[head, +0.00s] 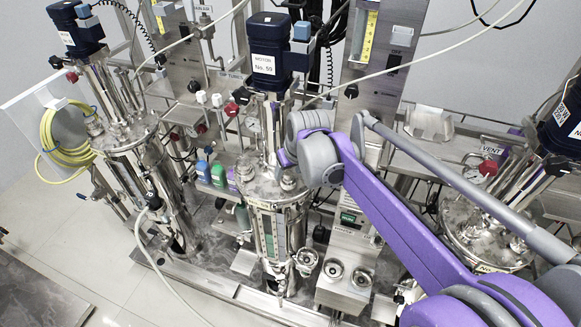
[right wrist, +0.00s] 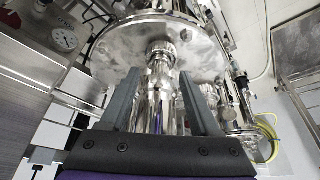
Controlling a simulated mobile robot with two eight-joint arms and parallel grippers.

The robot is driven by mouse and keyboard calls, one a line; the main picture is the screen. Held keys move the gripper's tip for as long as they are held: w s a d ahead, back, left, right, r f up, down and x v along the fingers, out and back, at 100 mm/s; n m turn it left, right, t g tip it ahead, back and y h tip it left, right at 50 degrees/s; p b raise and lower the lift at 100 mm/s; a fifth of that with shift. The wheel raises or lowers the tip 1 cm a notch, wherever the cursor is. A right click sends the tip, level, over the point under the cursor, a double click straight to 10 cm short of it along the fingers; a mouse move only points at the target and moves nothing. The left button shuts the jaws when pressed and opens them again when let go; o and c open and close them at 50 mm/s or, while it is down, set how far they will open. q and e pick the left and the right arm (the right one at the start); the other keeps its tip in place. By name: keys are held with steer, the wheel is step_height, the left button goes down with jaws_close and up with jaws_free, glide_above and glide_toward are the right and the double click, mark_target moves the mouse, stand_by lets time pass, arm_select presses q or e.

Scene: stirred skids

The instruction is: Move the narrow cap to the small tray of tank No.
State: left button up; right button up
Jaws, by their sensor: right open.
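A steel tank with a motor labelled No. 50 (head: 268,62) stands mid-picture in the head view. My right arm reaches to its lid (head: 262,186) from the right; the gripper itself is mostly hidden behind the arm there. In the right wrist view my right gripper (right wrist: 158,76) is open, its two grey fingers on either side of a shiny metal fitting with a knurled ring (right wrist: 162,50). I cannot tell whether this is the narrow cap, or whether the fingers touch it. Small metal trays (head: 245,262) sit low by the tank. My left gripper is not in view.
Two round metal fittings (head: 333,270) sit on a steel box right of the middle tank. Another tank (head: 130,130) stands left with a yellow hose (head: 60,150). A third (head: 470,235) stands right, partly behind my arm. Cables hang around the tanks; open floor (head: 60,230) is at left.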

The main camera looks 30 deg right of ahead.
mark_target(289, 174)
jaws_close()
stand_by(0.3)
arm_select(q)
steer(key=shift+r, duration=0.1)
arm_select(e)
steer(key=shift+r, duration=0.1)
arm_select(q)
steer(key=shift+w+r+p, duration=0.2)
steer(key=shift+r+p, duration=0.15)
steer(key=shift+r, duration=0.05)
arm_select(e)
steer(key=shift+r, duration=0.5)
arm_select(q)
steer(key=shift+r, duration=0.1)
arm_select(e)
steer(key=shift+r, duration=0.15)
steer(key=shift+r+p, duration=0.55)
steer(key=shift+r, duration=0.4)
steer(key=shift+r+p, duration=0.95)
steer(key=shift+r, duration=1.05)
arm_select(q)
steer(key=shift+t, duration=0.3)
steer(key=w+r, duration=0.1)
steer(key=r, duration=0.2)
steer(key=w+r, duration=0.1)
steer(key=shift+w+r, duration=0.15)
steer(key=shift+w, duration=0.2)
arm_select(e)
steer(key=shift+f, duration=0.1)
